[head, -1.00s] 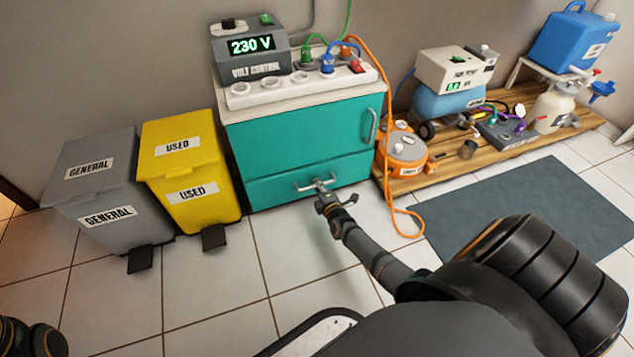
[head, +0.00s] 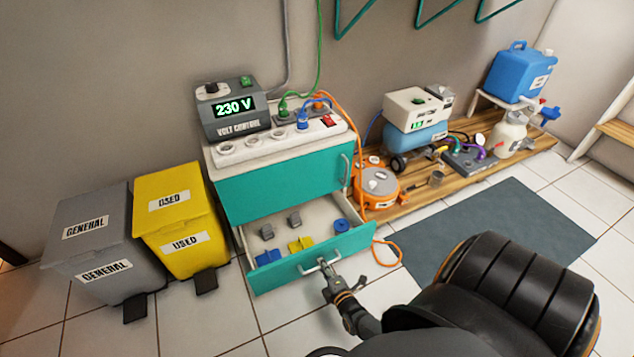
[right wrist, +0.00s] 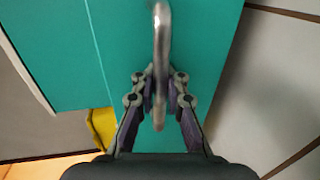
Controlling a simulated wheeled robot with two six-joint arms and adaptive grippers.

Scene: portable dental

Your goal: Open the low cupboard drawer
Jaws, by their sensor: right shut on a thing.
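The teal low cupboard (head: 270,190) stands against the wall. Its bottom drawer (head: 345,255) is pulled well out, and its inside shows. Several small things lie in it, among them a yellow piece (head: 300,244), blue pieces and grey pieces. My right gripper (head: 328,272) is shut on the drawer's metal handle (head: 308,268). In the right wrist view the handle (right wrist: 161,40) runs between the two fingers (right wrist: 158,90), in front of the teal drawer front. My left gripper is not in view.
Grey (head: 95,240) and yellow (head: 185,225) pedal bins stand left of the cupboard. A power strip (head: 270,140) and a voltage unit (head: 228,110) sit on top. An orange cable reel (head: 378,185) and its cable lie close to the drawer's right side. A grey mat (head: 500,235) lies on the tiles.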

